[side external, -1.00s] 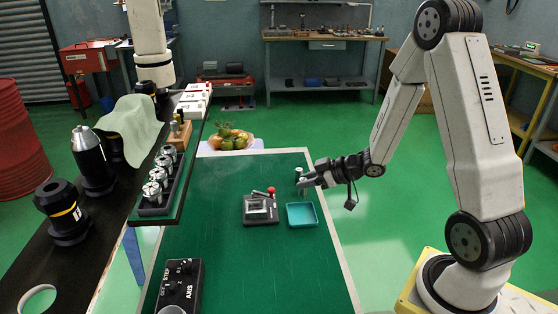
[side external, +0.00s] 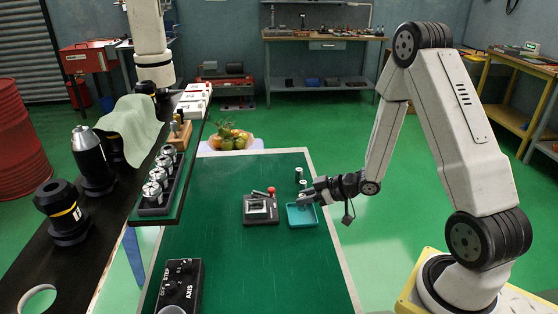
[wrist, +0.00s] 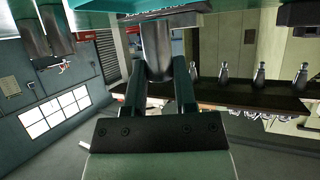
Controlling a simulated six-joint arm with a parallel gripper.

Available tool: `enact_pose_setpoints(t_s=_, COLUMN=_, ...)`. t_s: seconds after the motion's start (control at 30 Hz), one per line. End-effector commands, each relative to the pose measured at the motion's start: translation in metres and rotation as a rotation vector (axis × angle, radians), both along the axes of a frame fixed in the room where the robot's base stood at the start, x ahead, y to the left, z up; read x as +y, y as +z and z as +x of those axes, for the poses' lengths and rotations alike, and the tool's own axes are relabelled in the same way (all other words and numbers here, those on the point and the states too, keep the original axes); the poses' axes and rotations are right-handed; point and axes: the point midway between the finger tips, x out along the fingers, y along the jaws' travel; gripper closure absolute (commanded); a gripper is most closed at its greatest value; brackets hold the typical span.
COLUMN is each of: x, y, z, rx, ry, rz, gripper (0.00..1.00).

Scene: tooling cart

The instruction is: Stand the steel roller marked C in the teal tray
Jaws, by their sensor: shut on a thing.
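The teal tray (side external: 303,222) lies on the green mat, right of a small dark fixture. My gripper (side external: 303,198) is low over the tray's back part in the side view. In the wrist view my gripper (wrist: 158,85) is shut on a steel roller (wrist: 157,48), held between both fingers. No letter on it can be read, and I cannot tell whether its end touches the tray floor. Two other steel rollers stand behind the tray, one farther back (side external: 299,173) and one nearer (side external: 303,184). A teal edge of the tray shows in the wrist view (wrist: 90,20).
The dark fixture with a red knob (side external: 260,209) stands close left of the tray. A black control box (side external: 180,286) lies at the mat's front left. A raised dark shelf with a rack of metal parts (side external: 158,185) runs along the left.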

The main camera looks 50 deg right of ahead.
Motion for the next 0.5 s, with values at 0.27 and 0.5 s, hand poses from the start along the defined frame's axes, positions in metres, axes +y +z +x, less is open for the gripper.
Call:
enact_pose_setpoints(t_s=0.27, x=0.000, y=-0.021, z=0.000, rx=-0.001, ry=0.000, rz=0.001, gripper=1.00)
enact_pose_setpoints(t_s=0.5, x=0.000, y=-0.023, z=0.000, rx=-0.002, ry=0.000, rz=0.000, gripper=1.00)
